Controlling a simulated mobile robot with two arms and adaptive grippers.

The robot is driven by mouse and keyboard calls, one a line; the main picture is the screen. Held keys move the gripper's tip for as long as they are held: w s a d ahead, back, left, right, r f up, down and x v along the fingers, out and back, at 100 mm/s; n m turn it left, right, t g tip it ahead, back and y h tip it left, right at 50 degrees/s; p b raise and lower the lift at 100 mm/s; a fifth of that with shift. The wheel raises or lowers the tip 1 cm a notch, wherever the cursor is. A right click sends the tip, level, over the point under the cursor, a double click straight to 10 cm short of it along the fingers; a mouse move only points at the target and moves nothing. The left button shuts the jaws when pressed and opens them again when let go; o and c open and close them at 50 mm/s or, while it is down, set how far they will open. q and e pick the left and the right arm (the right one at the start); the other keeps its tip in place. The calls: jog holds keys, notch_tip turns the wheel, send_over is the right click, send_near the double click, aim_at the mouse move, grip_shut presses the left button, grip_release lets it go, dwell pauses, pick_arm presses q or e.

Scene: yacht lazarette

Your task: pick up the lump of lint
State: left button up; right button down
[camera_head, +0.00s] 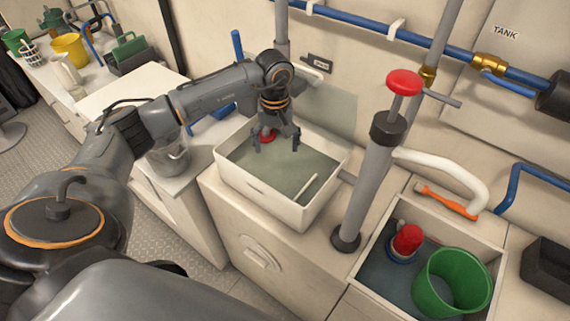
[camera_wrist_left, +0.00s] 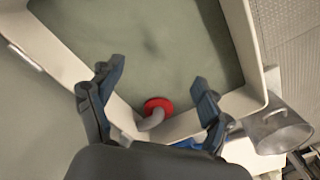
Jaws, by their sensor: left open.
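My left gripper (camera_head: 276,146) is open and points down over the white sink basin (camera_head: 262,205), near its back wall. The basin floor is grey-green, perhaps under water. In the left wrist view a faint dark smudge (camera_wrist_left: 151,46) lies on this floor, beyond the fingertips. It may be the lump of lint, but it is too blurred to tell. I cannot make out the lint in the head view. My right gripper is not in view.
A red ring fitting (camera_wrist_left: 158,105) sits at the basin wall. A white stick (camera_head: 300,190) lies inside the basin. A grey pump with a red knob (camera_head: 404,82) stands right of it. A second bin holds a green bucket (camera_head: 452,283).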

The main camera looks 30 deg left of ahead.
aim_at(278, 163)
pick_arm(q)
jog(key=shift+s+f, duration=0.2)
jog(key=shift+f, duration=0.65)
jog(key=f, duration=0.1)
jog(key=f+p, duration=0.1)
jog(key=f, duration=0.1)
jog(key=f+p, duration=0.1)
jog(key=shift+w+f, duration=0.3)
jog(key=shift+w, duration=0.1)
jog(key=shift+f, duration=0.4)
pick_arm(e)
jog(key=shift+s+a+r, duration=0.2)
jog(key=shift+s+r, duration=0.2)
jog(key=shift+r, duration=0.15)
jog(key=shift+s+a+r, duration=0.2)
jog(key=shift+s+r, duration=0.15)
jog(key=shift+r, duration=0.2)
pick_arm(q)
jog(key=shift+c, duration=0.2)
jog(key=c, duration=1.2)
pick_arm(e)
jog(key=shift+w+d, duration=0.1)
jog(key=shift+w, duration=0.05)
